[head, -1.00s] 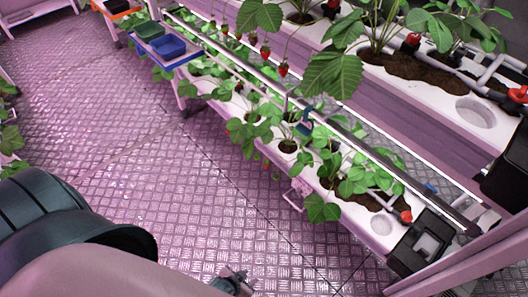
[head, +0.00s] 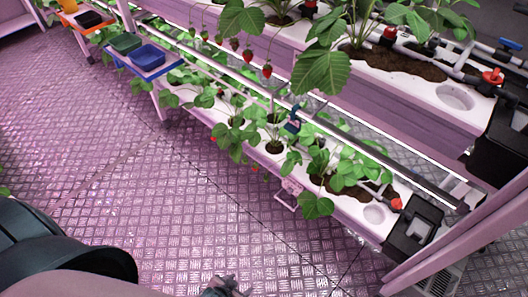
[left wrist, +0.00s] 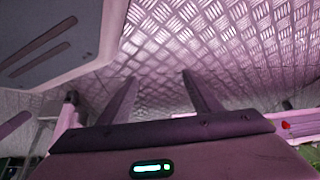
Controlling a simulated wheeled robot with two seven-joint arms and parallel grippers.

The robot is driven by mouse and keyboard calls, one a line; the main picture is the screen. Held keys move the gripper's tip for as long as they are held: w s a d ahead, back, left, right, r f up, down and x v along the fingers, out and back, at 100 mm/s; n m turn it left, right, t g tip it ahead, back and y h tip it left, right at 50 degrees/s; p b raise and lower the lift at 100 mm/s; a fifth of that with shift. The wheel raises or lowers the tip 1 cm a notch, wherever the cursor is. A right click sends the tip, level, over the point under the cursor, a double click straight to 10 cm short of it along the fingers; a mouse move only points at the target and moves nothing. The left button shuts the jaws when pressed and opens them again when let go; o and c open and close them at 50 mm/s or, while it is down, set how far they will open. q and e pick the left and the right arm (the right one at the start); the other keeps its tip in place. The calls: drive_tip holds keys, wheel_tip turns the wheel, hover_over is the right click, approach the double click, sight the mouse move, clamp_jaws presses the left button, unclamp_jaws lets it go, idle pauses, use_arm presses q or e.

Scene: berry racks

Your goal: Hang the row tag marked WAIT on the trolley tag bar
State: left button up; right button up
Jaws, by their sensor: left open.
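My left gripper (head: 228,286) shows at the bottom edge of the head view, low over the metal floor and clear of the racks. In the left wrist view its two fingers (left wrist: 158,76) are apart with only floor plate between them. I cannot make out a tag marked WAIT, and no lettering is readable. I cannot identify the trolley tag bar for certain. A small pink bracket-like piece (head: 289,192) hangs at the front of the lower planter. My right gripper is not in view.
Lower (head: 225,118) and upper (head: 400,95) white planters with strawberry plants run diagonally across the right. A blue-edged stand (head: 160,70) holding blue (head: 148,56) and green (head: 125,42) trays stands at upper left. The patterned floor (head: 90,140) at left is clear.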

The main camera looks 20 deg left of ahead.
use_arm(q)
drive_tip(key=w+a+r+m+t+b, duration=0.1)
drive_tip(key=w+a+r+m+t, duration=0.2)
drive_tip(key=w+r+m, duration=0.65)
drive_tip(key=w+a+r+m+t+b, duration=0.1)
drive_tip(key=w+a+r+m+t, duration=0.15)
drive_tip(key=w+r+m, duration=0.7)
drive_tip(key=w+d+r+m+t+h, duration=0.1)
drive_tip(key=w+r+m+t, duration=0.1)
drive_tip(key=w+r+m, duration=0.2)
drive_tip(key=w+d+r+m+t+h+b, duration=0.1)
drive_tip(key=w+r+m, duration=0.3)
drive_tip(key=r+m, duration=0.4)
drive_tip(key=w+d+r+m+t+h+b, duration=0.1)
drive_tip(key=w+r+m+t+h, duration=0.2)
drive_tip(key=r+m, duration=0.3)
wheel_tip(320, 180, up, 5)
drive_tip(key=shift+w+d+f, duration=0.15)
drive_tip(key=shift+w+f, duration=0.05)
drive_tip(key=shift+w, duration=0.2)
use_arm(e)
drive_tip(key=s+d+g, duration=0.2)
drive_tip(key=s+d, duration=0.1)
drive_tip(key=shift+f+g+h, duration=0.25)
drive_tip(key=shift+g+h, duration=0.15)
use_arm(q)
drive_tip(key=shift+w, duration=0.1)
